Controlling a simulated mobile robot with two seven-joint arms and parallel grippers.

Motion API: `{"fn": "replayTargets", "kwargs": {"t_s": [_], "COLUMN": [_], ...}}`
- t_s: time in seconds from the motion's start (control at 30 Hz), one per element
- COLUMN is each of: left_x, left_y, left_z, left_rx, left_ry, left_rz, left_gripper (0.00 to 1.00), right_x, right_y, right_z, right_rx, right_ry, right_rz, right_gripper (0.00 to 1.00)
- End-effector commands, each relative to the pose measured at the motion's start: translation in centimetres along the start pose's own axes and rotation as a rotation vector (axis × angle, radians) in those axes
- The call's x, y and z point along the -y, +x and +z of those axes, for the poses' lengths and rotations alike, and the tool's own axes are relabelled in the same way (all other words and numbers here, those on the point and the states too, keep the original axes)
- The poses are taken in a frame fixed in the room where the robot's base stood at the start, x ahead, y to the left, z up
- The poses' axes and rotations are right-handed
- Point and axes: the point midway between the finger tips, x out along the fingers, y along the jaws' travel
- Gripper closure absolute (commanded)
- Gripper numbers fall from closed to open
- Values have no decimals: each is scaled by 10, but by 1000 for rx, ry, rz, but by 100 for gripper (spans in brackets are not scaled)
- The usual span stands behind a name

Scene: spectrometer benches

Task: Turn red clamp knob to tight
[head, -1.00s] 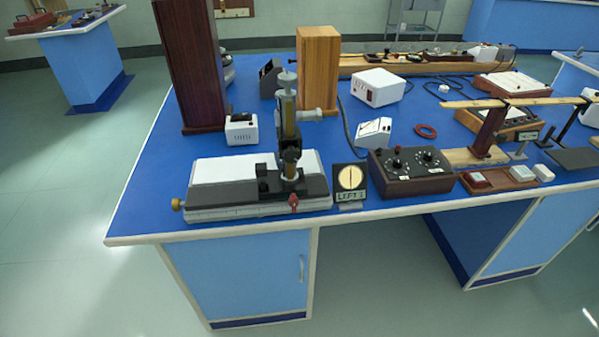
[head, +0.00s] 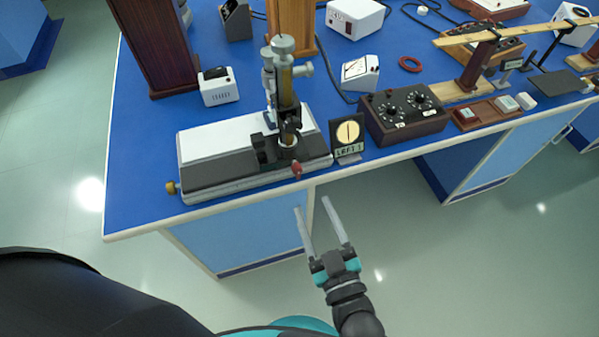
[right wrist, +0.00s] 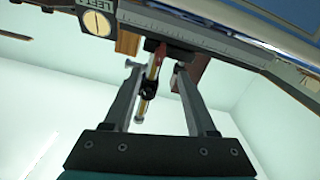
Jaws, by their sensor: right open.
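The red clamp knob (head: 297,169) is small and sits on the front edge of the travelling microscope's base (head: 230,178), near its right end. The microscope's brass tube (head: 287,92) stands upright above the base. My right gripper (head: 319,217) is open and empty, in front of the bench and below the knob, with its fingers pointing toward the bench. In the right wrist view both fingers (right wrist: 158,75) are apart, with the scaled base edge (right wrist: 195,35) beyond them. My left gripper is not in view.
A dial card marked LEFT (head: 347,135) stands close right of the base. A dark wooden box with knobs (head: 405,118) is further right. A small white box (head: 218,87) and a tall dark wooden column (head: 152,45) stand behind. Open floor lies before the bench.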

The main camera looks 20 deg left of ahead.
Motion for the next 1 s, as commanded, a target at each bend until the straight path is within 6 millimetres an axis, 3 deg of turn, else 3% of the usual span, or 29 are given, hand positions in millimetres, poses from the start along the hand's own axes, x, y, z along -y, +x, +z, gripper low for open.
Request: {"fn": "replayTargets", "kwargs": {"t_s": [0.2,0.4,0.6,0.87,1.0], "left_x": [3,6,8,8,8], "left_y": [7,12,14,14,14], "left_z": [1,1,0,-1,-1], "left_rx": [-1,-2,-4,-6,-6], "left_ry": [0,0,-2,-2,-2], "left_rz": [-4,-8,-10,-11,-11], "left_gripper": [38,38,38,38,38], "right_x": [0,0,0,0,0], "right_y": [49,79,92,94,93], "right_z": [0,1,1,1,1], "right_rx": [-3,1,2,3,3], "right_ry": [1,1,1,1,1], "right_rz": [0,0,-1,-1,-1], "right_gripper": [43,43,43,43,55]}}
